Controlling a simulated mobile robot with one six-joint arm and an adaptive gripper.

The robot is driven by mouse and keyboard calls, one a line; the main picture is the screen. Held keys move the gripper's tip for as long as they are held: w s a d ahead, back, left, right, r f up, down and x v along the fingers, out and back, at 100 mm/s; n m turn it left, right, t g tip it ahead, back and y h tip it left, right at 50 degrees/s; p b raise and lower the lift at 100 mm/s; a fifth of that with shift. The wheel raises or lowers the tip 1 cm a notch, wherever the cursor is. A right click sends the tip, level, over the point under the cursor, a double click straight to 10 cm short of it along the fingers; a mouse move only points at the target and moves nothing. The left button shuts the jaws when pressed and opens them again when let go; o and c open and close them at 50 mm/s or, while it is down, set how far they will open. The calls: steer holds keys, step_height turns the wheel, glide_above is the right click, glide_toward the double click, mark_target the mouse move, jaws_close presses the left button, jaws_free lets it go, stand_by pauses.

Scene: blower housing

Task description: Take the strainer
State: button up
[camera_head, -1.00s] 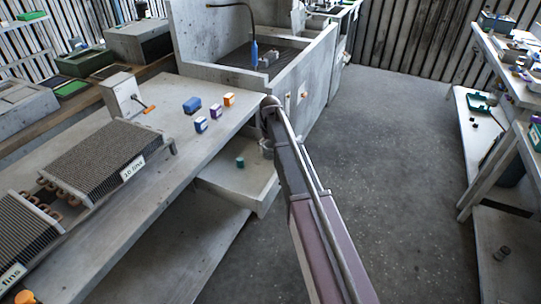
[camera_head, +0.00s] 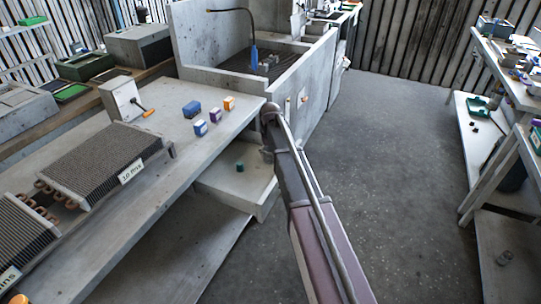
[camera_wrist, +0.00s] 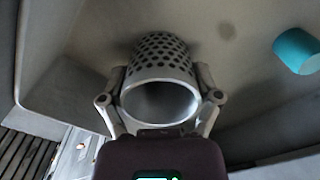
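The strainer (camera_wrist: 158,62), a grey metal cup with rows of round holes, shows in the wrist view with its open mouth toward the camera. My gripper (camera_wrist: 160,78) has one finger on each side of it, and both fingers appear to press on its wall. The strainer is in or just over a pale grey tray (camera_wrist: 85,85); whether its far end touches the tray cannot be told. In the head view the tray (camera_head: 228,190) sits below the bench top, and my arm largely hides the gripper and strainer.
A teal cylinder (camera_wrist: 297,50) lies in the tray, apart from the strainer; it also shows in the head view (camera_head: 240,166). The bench top (camera_head: 165,150) overhangs the tray's left side and carries small boxes (camera_head: 200,127) and finned coils (camera_head: 100,160). Open floor (camera_head: 390,170) lies right.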

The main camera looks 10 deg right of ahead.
steer(key=c, duration=0.4)
steer(key=shift+r, duration=0.2)
step_height(320, 180, up, 10)
steer(key=p, duration=1)
steer(key=shift+f, duration=0.2)
steer(key=shift+r, duration=0.1)
stand_by(0.3)
